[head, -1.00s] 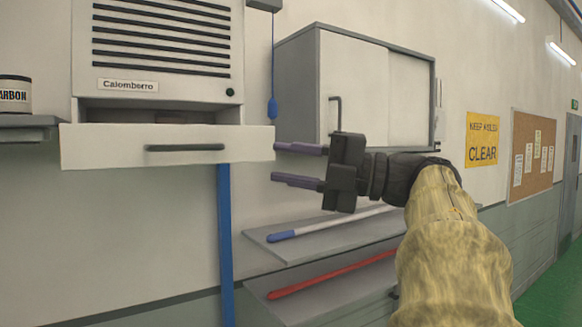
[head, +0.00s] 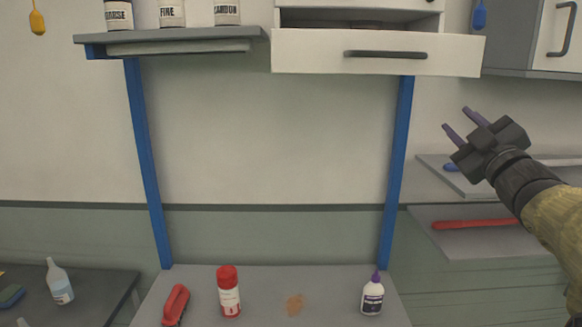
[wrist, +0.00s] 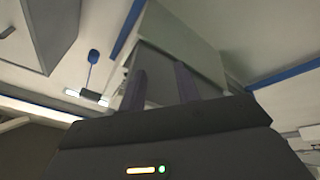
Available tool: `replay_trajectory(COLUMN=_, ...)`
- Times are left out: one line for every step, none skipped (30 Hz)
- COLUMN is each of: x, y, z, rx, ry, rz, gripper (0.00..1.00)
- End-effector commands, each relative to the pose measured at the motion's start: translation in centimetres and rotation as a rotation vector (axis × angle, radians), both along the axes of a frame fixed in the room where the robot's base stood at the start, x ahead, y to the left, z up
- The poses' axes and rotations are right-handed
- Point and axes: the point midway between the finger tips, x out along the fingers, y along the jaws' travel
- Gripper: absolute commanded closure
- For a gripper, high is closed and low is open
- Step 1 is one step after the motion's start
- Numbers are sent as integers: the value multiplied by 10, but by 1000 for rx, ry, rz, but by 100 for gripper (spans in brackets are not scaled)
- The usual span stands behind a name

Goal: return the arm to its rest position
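My gripper (head: 460,126) is at the right of the head view, at the end of my arm, which comes in from the right edge. Its two purple-grey fingers point up and to the left, with a clear gap between them and nothing held. In the wrist view the two fingers (wrist: 159,88) stand apart and empty. The gripper is in front of the wall, to the right of the blue post and lower than the open white drawer.
The white drawer (head: 440,55) is pulled out. Grey shelves (head: 470,245) lie behind my arm, one with a red rod (head: 475,223). A bench (head: 255,290) below holds a red-capped can (head: 229,293), a purple-capped bottle (head: 372,297) and a red-handled tool (head: 176,303).

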Motion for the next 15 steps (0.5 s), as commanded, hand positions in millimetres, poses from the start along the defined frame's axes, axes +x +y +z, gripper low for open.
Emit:
replay_trajectory(x=10, y=3, z=-26, rx=76, ry=64, rz=-29, gripper=67)
replay_trajectory(x=16, y=4, z=-41, rx=120, ry=106, rz=-49, gripper=67)
replay_trajectory(x=21, y=5, z=-63, rx=179, ry=164, rz=-77, gripper=67)
replay_trajectory(x=25, y=7, z=-81, rx=222, ry=209, rz=-99, gripper=67)
replay_trajectory(x=27, y=10, z=-99, rx=263, ry=258, rz=-120, gripper=67)
replay_trajectory(x=28, y=14, z=-123, rx=315, ry=324, rz=-148, gripper=67)
replay_trajectory(x=28, y=17, z=-141, rx=352, ry=374, rz=-168, gripper=67)
replay_trajectory(x=27, y=22, z=-159, rx=386, ry=425, rz=-185, gripper=67)
replay_trajectory(x=25, y=28, z=-183, rx=427, ry=493, rz=-210, gripper=67)
replay_trajectory(x=22, y=33, z=-201, rx=457, ry=544, rz=-228, gripper=67)
replay_trajectory(x=18, y=38, z=-218, rx=485, ry=595, rz=-245, gripper=67)
replay_trajectory(x=12, y=45, z=-240, rx=519, ry=665, rz=-269, gripper=67)
replay_trajectory(x=6, y=51, z=-257, rx=544, ry=717, rz=-285, gripper=67)
replay_trajectory(x=0, y=58, z=-273, rx=566, ry=769, rz=-301, gripper=67)
replay_trajectory(x=-10, y=66, z=-294, rx=593, ry=840, rz=-323, gripper=67)
